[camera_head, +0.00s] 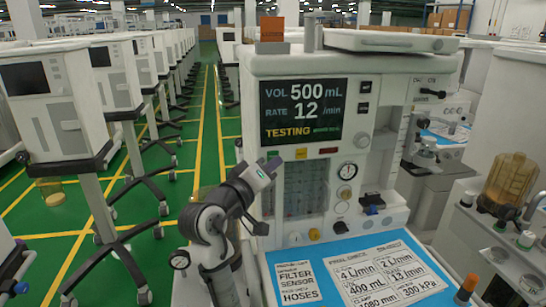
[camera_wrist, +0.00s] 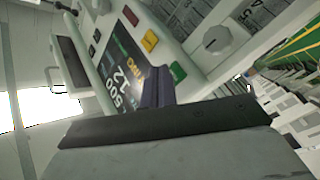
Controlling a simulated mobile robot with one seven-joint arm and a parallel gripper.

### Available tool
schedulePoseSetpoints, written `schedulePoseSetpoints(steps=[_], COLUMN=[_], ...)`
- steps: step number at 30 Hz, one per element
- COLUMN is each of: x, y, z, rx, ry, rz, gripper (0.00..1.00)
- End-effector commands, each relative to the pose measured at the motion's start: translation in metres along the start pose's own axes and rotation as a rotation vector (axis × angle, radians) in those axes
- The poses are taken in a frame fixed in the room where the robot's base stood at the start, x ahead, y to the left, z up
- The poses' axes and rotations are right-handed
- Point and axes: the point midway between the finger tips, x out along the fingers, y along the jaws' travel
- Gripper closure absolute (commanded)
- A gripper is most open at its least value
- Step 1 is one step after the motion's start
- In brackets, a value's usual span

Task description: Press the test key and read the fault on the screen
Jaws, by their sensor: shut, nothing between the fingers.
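The grey-white anaesthesia machine's screen (camera_head: 303,111) reads VOL 500 mL, RATE 12 /min and TESTING in yellow, with a small green mark beside it. The screen also shows tilted in the wrist view (camera_wrist: 126,65). Below it in the head view are a yellow key (camera_head: 301,154) and a red key (camera_head: 328,151). The wrist view shows the red key (camera_wrist: 129,16), the yellow key (camera_wrist: 150,41) and a green key (camera_wrist: 178,72). My gripper (camera_head: 275,164) is shut and empty, close to the panel's lower left. Its fingertips (camera_wrist: 157,88) appear beside the green key; I cannot tell whether they touch.
A blue work surface (camera_head: 262,258) with printed cards lies below the panel. A gauge (camera_head: 347,171) and knobs are right of the gripper. An orange block (camera_head: 272,29) stands on the machine's top. Rows of carts (camera_head: 55,95) stand at left, beside a green aisle.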

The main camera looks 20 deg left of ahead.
Motion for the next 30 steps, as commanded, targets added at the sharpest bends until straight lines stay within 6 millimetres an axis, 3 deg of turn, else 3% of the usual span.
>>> schedulePoseSetpoints(steps=[18,30], x=[-0.033,-0.035], y=[0.024,0.025], z=[0.024,0.025], rx=[0.0,0.001], ry=[0.0,0.0], rz=[0.0,0.0], gripper=[1.0,1.0])
